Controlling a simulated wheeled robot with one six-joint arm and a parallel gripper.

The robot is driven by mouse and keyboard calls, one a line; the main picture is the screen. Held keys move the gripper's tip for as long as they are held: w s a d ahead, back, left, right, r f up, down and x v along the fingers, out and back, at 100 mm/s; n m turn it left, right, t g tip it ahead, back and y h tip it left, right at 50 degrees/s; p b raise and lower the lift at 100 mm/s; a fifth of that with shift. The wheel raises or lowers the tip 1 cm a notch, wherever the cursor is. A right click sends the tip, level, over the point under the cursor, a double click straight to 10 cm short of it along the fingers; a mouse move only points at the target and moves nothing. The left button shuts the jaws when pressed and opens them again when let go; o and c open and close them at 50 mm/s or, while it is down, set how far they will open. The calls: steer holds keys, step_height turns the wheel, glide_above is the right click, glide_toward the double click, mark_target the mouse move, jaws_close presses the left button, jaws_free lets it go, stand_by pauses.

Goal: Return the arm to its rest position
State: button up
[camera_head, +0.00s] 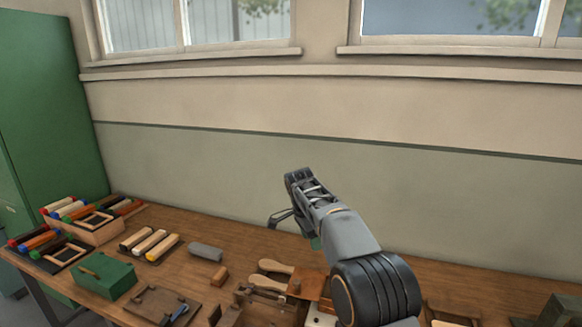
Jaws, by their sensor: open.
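My gripper (284,217) is raised above the wooden workbench (232,233), near the middle of the head view. It is open and I see nothing held in it. My grey and black arm reaches up from the lower right and covers part of the bench behind it. The finger on the left shows best; the other is mostly hidden by the gripper body.
Bundles of coloured bristles (62,208), a green box (104,275), three rods (148,243), a grey cylinder (206,252) and wooden-handled tools (270,281) lie on the bench. A green cabinet (45,110) stands left. The wall (220,170) behind is bare.

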steer(key=s+d+r+n+t+y, duration=0.1)
steer(key=s+d+r+n, duration=0.25)
steer(key=s, duration=0.35)
steer(key=s+d+r+n+t, duration=0.1)
steer(key=s+d+r+n, duration=0.1)
steer(key=s+d+n, duration=0.3)
steer(key=s+d+f+n+t, duration=0.1)
steer(key=s+f+n, duration=0.1)
steer(key=s, duration=0.7)
steer(key=s+d+f+n+t+y, duration=0.1)
steer(key=s+f+n, duration=0.2)
steer(key=s+f, duration=0.2)
steer(key=s, duration=0.3)
steer(key=shift+s+f, duration=0.25)
steer(key=shift+s, duration=0.15)
